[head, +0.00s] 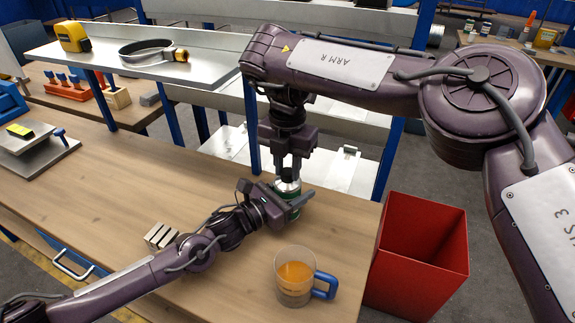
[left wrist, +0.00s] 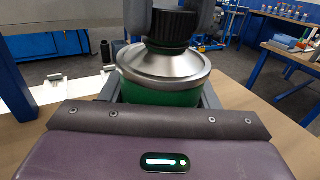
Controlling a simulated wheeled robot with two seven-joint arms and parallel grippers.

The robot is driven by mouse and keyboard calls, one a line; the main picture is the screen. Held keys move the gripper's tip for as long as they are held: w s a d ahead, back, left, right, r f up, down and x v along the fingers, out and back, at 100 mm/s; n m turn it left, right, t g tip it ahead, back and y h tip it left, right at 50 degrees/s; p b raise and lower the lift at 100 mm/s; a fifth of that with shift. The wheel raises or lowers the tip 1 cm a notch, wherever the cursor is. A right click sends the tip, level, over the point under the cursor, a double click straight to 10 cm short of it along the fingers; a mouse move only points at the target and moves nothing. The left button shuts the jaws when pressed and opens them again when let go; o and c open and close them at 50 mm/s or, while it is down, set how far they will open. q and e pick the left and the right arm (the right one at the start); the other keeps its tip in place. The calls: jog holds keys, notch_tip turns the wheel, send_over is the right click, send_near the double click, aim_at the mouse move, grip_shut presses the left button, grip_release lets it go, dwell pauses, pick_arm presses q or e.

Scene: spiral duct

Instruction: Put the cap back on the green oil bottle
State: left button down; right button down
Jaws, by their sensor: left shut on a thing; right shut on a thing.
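The green oil bottle (head: 287,188) stands upright near the table's far right edge. Its silver shoulder and green body (left wrist: 160,97) fill the middle of the left wrist view. My left gripper (head: 291,203) is shut around the bottle's body from the side. The black cap (left wrist: 172,25) is at the top of the bottle's neck, in line with it. My right gripper (head: 289,172) comes straight down from above, with its fingers (left wrist: 170,12) on both sides of the cap, shut on it. I cannot tell whether the cap is threaded on. In the head view the fingers mostly hide it.
A glass mug (head: 295,278) with orange liquid and a blue handle stands in front of the bottle. A small grey metal block (head: 161,237) lies left on the table (head: 120,170). A red bin (head: 420,250) is at right. A metal shelf (head: 215,62) stands behind.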

jog(key=shift+m, duration=1.1)
jog(key=c, duration=1.1)
grip_release()
jog(key=shift+r, duration=0.15)
notch_tip(320, 180, up, 7)
jog(key=shift+r, duration=0.15)
pick_arm(q)
jog(key=shift+c, duration=2.2)
grip_release()
